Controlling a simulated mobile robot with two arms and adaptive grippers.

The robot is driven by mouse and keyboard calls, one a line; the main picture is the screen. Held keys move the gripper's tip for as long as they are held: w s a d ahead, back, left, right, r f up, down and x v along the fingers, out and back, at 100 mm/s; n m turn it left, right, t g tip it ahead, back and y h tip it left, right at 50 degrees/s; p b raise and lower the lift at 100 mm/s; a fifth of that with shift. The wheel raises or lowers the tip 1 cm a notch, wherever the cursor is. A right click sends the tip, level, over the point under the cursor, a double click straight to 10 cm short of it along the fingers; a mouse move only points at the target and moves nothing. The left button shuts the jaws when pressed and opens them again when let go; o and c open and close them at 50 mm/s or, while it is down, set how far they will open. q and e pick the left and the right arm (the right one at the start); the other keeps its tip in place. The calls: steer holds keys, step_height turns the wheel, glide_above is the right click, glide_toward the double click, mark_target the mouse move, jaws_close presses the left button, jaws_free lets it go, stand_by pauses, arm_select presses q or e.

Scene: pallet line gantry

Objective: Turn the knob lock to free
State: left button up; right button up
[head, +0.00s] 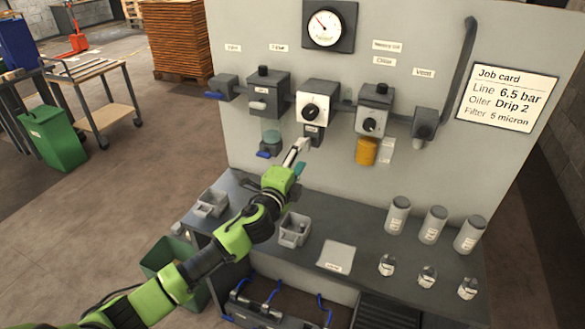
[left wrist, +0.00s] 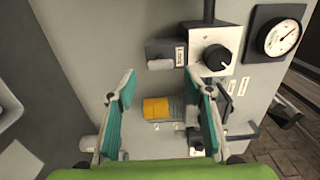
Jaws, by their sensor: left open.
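A black round knob (head: 311,112) sits on a white-faced unit in the middle of the grey panel (head: 430,50). A black knob on a white plate (left wrist: 216,57) also shows in the left wrist view, up and right of the fingers. I cannot read the knob's lock position. My left gripper (head: 300,146) is just below the white-faced unit in the head view. Its teal-padded fingers (left wrist: 160,82) are apart and nothing is between them. An orange bowl (left wrist: 157,107) shows beyond them. The right gripper is in neither view.
A gauge (head: 324,28) is above the unit. A smaller knob (head: 370,125) and orange bowl (head: 366,152) are to its right. A job card (head: 506,97) hangs at right. Canisters (head: 397,215) and trays (head: 294,230) stand on the shelf below.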

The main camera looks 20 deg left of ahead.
arm_select(q)
steer(key=s, duration=0.5)
steer(key=shift+s, duration=0.35)
